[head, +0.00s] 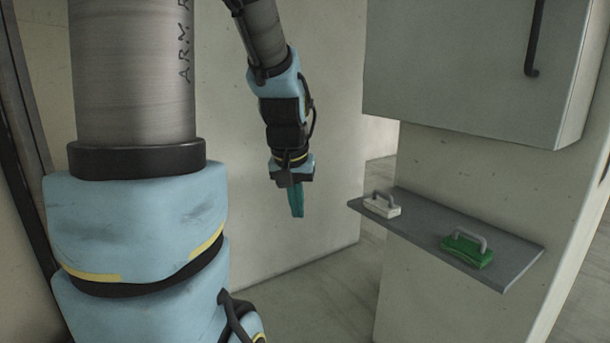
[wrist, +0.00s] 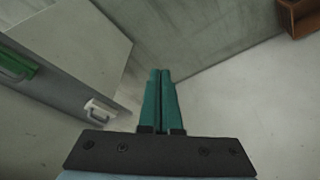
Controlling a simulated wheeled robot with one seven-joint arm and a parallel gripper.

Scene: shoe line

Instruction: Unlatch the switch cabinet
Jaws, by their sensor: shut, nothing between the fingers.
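The switch cabinet (head: 470,70) is a pale grey box on the wall at the upper right of the head view. A dark bar handle (head: 533,40) runs down its front near the right edge; its upper end is cut off by the frame. I cannot make out a separate latch. My gripper (head: 297,215) has teal fingers and hangs pointing down, left of the cabinet and apart from it. In the wrist view the fingers (wrist: 160,72) lie side by side, shut and empty.
A grey shelf (head: 520,262) below the cabinet holds a white block with a handle (head: 382,205) and a green one (head: 467,251). Both also show at the left of the wrist view. A brown box (wrist: 300,16) is at that view's upper right. Open floor lies below my gripper.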

